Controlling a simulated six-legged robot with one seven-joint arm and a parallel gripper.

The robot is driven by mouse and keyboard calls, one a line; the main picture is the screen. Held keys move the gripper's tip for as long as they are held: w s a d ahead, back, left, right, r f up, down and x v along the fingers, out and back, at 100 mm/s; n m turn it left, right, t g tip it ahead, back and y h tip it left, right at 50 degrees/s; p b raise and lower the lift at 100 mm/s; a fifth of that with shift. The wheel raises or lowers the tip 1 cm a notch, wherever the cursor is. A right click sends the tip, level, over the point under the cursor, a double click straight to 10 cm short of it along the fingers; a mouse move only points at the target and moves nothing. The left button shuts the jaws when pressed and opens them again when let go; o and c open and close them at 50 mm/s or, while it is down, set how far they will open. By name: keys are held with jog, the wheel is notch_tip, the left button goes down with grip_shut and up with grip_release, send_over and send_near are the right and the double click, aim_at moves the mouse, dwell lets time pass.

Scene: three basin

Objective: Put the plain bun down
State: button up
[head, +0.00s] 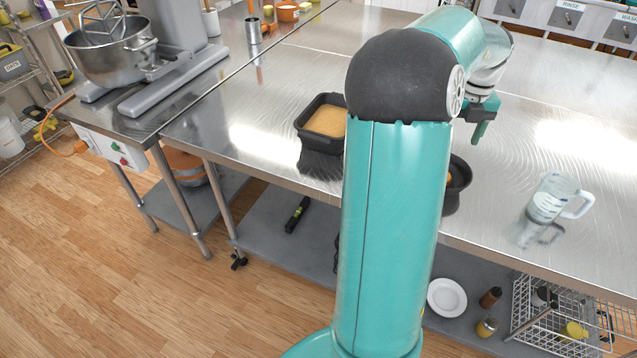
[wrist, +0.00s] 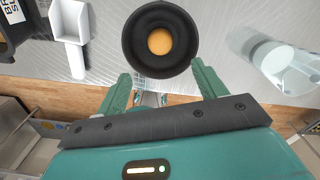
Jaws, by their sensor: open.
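A round golden-brown bun (wrist: 160,41) lies inside a dark round bowl (wrist: 137,53) in the wrist view. In the head view the bowl (head: 459,188) stands on the steel table, partly hidden behind my arm, with only a sliver of the bun (head: 449,178) showing. My gripper (wrist: 162,86) is open, its two green fingers wide apart with nothing between them. The bowl and bun appear beyond the fingertips, apart from them. In the head view my gripper (head: 483,122) hangs above the table, mostly hidden by the arm.
A clear measuring jug (head: 548,198) stands right of the bowl; it also shows in the wrist view (wrist: 278,62). A dark loaf tin with tan filling (head: 318,146) is left of my arm. A white holder (wrist: 70,30) is at the wrist view's upper left. The table behind is mostly clear.

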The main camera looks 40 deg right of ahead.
jog(key=w+a+r+n+t, duration=0.2)
jog(key=w+a+n, duration=0.3)
jog(key=a+n, duration=0.65)
jog(key=w+a+r+n+t, duration=0.15)
jog(key=w+a+n, duration=0.35)
jog(key=a+n, duration=0.65)
jog(key=s+a+n+t, duration=0.1)
jog(key=s+a+n, duration=0.2)
jog(key=a+n, duration=0.7)
jog(key=s+a+n+t, duration=0.1)
jog(key=s+a+n, duration=0.2)
jog(key=a+n, duration=0.8)
jog(key=a, duration=0.5)
jog(key=shift+r, duration=0.15)
jog(key=shift+s, duration=0.1)
jog(key=c, duration=0.7)
jog(key=shift+d, duration=0.15)
jog(key=shift+c, duration=0.2)
